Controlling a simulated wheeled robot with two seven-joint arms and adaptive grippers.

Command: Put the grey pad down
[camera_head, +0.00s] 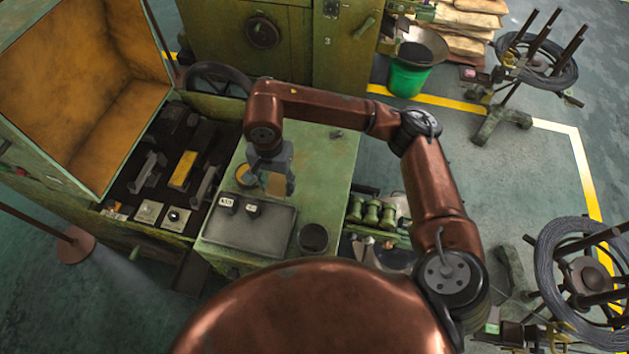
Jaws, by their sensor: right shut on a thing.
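My right gripper (273,177) is above the green-topped cabinet (325,165), pointing down, and is shut on a small flat piece, which I take to be the grey pad (275,185). The face I see looks tan, and the fingers hide part of it. The piece is just behind a dark grey tray (245,238); I cannot tell whether it touches the surface. Two small black blocks with white labels, one (227,203) on the left and one (252,208) on the right, are at the tray's back edge. My left gripper is not in view.
A round yellowish item (244,174) is left of the gripper. A dark cup (313,238) stands right of the tray. An open machine bay (150,180) lies left. The cabinet top behind the cup is clear. A green bucket (407,79) stands on the floor.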

